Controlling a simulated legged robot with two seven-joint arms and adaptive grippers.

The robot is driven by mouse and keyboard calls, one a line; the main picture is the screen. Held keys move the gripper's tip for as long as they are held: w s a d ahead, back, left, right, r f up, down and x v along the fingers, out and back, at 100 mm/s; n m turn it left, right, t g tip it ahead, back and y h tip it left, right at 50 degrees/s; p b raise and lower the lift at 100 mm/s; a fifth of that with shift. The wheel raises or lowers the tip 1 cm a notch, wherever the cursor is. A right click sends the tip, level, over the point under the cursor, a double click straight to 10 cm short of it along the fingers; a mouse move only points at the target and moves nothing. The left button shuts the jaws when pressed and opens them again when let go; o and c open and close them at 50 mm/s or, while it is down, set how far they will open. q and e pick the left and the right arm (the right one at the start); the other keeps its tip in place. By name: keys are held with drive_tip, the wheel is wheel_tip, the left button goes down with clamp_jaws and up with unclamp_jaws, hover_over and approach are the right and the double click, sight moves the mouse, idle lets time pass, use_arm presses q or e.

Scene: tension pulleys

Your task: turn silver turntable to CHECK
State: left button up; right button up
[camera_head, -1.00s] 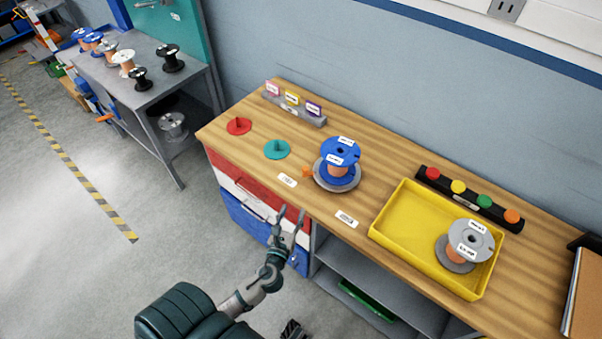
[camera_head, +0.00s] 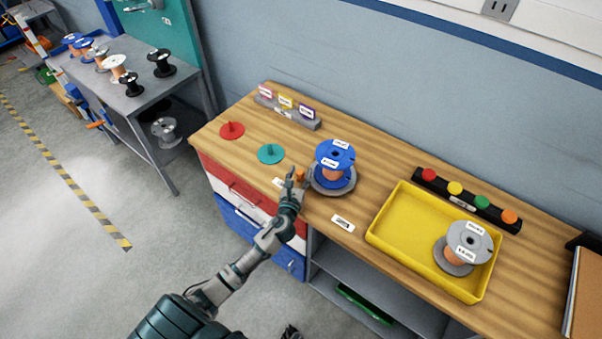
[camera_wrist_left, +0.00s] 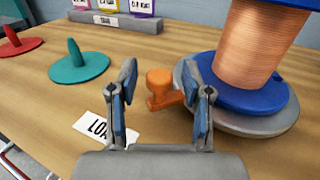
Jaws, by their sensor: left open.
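The silver turntable (camera_head: 331,191) is a grey disc on the wooden bench, with a blue-flanged copper spool (camera_head: 336,160) standing on it. In the left wrist view the turntable (camera_wrist_left: 262,124) has an orange knob (camera_wrist_left: 160,86) on its left side, pointing toward the white label (camera_wrist_left: 106,127) reading "LOA…", partly hidden by a finger. My left gripper (camera_head: 296,180) is open at the bench's front edge, beside the turntable. In the left wrist view its fingers (camera_wrist_left: 162,75) stand either side of the knob; contact is not clear. A second label (camera_head: 343,223) lies right of the gripper, too small to read.
Teal (camera_head: 271,154) and red (camera_head: 232,130) discs with pegs sit to the left. A grey block (camera_head: 287,112) with tags stands behind. A yellow tray (camera_head: 400,245) holding a grey-flanged spool (camera_head: 468,240) is to the right, before a strip of coloured buttons (camera_head: 466,200).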

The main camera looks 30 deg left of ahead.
use_arm(q)
drive_tip(key=shift+w+a, duration=0.2)
drive_tip(key=shift+w, duration=0.1)
drive_tip(key=shift+d, duration=0.1)
clamp_jaws()
